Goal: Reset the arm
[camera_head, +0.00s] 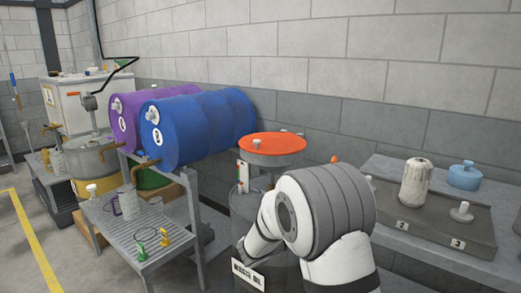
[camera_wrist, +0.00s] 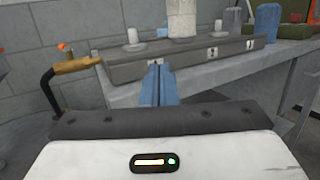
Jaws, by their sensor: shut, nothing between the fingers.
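My arm, white and grey, rises in the lower right of the head view, in front of a drum with an orange top. My gripper (camera_wrist: 157,82) shows in the wrist view as two blue fingers closed together, with nothing between them. The fingertips appear in front of the edge of a grey numbered tray (camera_wrist: 190,60) on a bench; I cannot tell whether they touch it. My gripper is not visible in the head view.
The tray bench (camera_head: 397,172) stands against the wall at right, holding a pale container (camera_head: 415,183) and a blue one (camera_head: 464,176). Blue (camera_head: 200,128) and purple (camera_head: 122,122) drums lie at left above a slatted stand (camera_head: 135,230). A brass tap (camera_wrist: 72,68) is left of the fingers.

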